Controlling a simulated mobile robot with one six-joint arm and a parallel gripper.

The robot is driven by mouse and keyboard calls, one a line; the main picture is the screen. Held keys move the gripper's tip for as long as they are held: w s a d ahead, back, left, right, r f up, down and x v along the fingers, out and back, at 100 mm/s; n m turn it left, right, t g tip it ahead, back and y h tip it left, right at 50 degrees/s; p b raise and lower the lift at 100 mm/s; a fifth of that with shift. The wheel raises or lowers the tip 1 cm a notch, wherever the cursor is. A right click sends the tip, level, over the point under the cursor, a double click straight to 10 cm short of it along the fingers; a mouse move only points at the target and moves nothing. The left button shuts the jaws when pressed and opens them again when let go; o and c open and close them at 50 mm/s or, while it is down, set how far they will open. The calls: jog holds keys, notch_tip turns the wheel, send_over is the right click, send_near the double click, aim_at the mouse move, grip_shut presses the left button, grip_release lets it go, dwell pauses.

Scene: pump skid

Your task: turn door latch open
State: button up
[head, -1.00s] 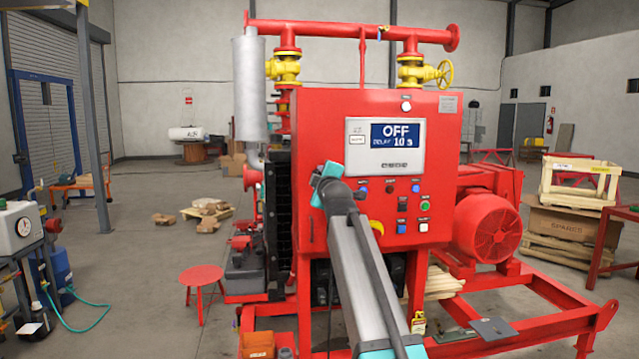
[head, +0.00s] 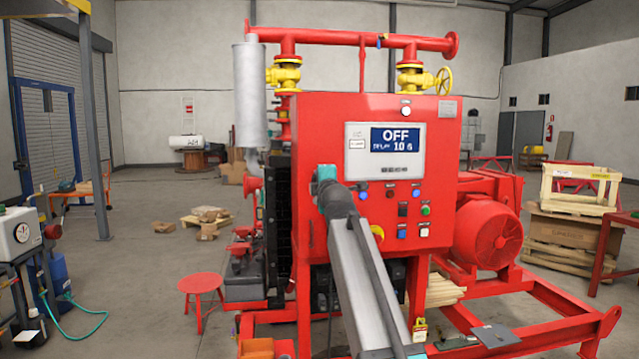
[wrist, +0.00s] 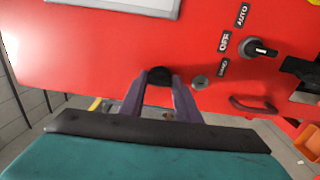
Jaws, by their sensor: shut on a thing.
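The red control cabinet (head: 330,120) stands on the pump skid, its face filling most of the wrist view (wrist: 100,50). My gripper (wrist: 160,79) is at the red cabinet face, its two fingers on either side of a small black round part, apparently the door latch (wrist: 160,73). The fingers are shut on it, and they hide its sides. How far the latch is turned cannot be told. In the head view my arm covers the latch and the fingers.
Right of the latch in the wrist view are a round lock (wrist: 200,82), a selector switch (wrist: 262,48) marked AUTO and OFF, and a red handle (wrist: 252,106). A display (head: 384,150) reading OFF is above the buttons. A red stool (head: 200,285) stands left.

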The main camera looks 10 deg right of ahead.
jog(key=o, duration=1)
jog(key=shift+o, duration=0.2)
jog(key=shift+s, duration=0.2)
jog(key=s+b, duration=0.2)
jog(key=s, duration=1.1)
jog(key=shift+s, duration=0.2)
